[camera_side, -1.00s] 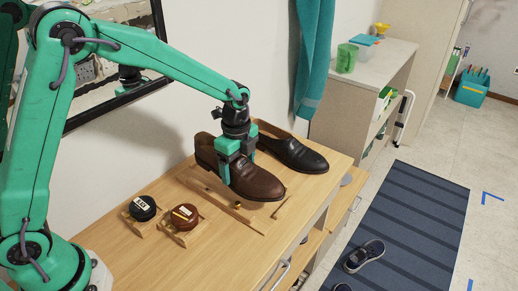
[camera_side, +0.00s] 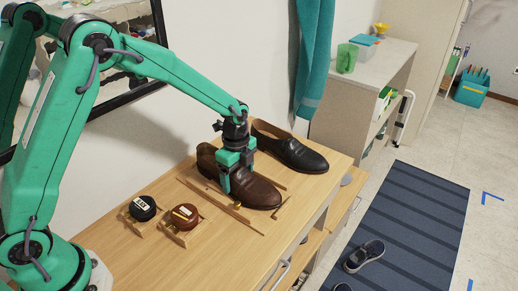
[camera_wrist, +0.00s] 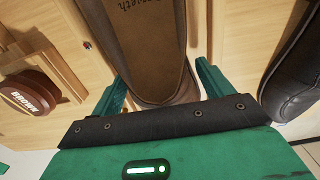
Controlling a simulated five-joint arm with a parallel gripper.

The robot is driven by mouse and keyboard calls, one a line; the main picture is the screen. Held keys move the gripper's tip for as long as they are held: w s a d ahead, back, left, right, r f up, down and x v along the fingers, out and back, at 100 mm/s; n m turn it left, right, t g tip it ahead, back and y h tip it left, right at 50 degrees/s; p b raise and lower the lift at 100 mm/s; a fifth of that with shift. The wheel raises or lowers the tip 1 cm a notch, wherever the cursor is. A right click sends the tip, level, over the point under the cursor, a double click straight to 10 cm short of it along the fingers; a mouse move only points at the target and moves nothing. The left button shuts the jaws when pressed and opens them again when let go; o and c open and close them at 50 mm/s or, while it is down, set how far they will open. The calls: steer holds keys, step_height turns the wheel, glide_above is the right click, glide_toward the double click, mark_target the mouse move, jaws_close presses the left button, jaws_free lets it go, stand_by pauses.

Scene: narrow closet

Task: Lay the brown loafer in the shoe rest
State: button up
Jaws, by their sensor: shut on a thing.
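The brown loafer (camera_side: 262,192) is between the fingers of my gripper (camera_side: 237,176), which is shut on its sides. It sits level, toe towards the lower right, low between the wooden rails of the shoe rest (camera_side: 222,205). I cannot tell whether its sole touches the rest. In the wrist view, the loafer's insole (camera_wrist: 160,45) runs between the green fingers of my gripper (camera_wrist: 163,88). The loafer hides much of the rest's middle.
A black shoe (camera_side: 300,156) stands close behind the loafer. A black polish tin (camera_side: 143,206) and a brown polish tin (camera_side: 184,215) sit on small wooden stands to the left. The wall is close behind the wooden top (camera_side: 120,252).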

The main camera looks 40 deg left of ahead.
steer(key=shift+f, duration=0.1)
steer(key=o, duration=1.2)
step_height(320, 180, up, 12)
steer(key=shift+r, duration=0.1)
stand_by(0.6)
